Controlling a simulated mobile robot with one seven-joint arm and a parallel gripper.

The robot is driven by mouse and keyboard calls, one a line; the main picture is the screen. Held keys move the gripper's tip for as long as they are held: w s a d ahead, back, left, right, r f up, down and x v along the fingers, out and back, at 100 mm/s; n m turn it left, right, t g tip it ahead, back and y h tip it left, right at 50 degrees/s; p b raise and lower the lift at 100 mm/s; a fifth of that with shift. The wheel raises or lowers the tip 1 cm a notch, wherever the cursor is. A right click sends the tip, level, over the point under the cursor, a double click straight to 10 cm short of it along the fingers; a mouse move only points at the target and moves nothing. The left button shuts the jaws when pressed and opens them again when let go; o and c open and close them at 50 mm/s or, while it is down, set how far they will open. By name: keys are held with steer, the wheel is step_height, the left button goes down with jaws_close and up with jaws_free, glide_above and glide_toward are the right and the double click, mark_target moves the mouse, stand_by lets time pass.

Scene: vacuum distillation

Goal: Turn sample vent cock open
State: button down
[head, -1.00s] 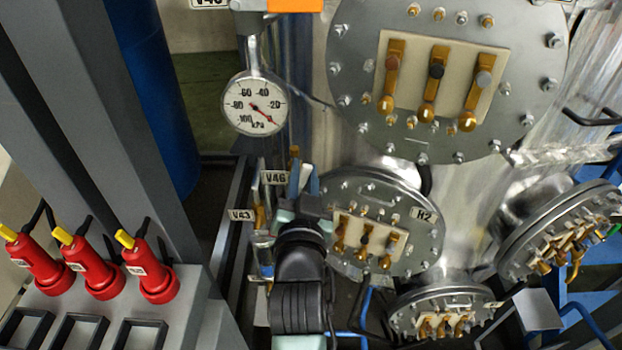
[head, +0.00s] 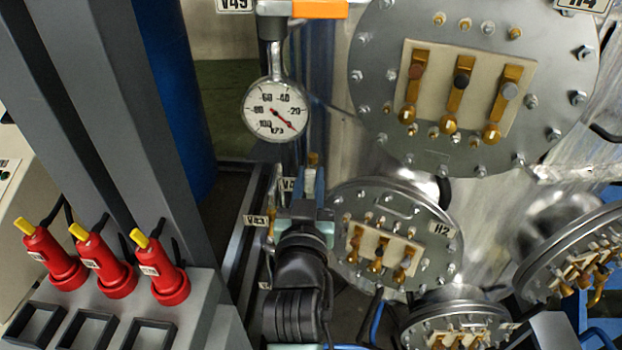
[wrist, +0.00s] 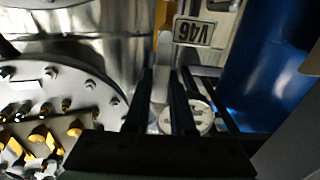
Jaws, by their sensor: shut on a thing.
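In the head view only an edge of a tag (head: 287,184) shows beside my gripper. A pale, narrow handle (wrist: 160,85), which appears to belong to the cock near that tag, stands between my fingers in the wrist view. My gripper (wrist: 162,75) is shut on this handle. In the head view my gripper (head: 308,185) is below the gauge and left of the H2 flange, and my wrist hides most of the cock. The cock's exact angle cannot be told.
A pressure gauge (head: 275,108) hangs above my gripper, under an orange-handled valve (head: 318,10). The H2 flange (head: 440,240) with brass terminals is close on the right. A V43 tag (head: 256,221) is at left. Red plugs (head: 108,268) stand on a grey panel farther left.

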steer(key=c, duration=0.8)
jaws_free()
steer(key=shift+o, duration=0.2)
steer(key=shift+s, duration=0.1)
steer(key=s+b, duration=0.4)
steer(key=s, duration=0.8)
steer(key=shift+s, duration=0.4)
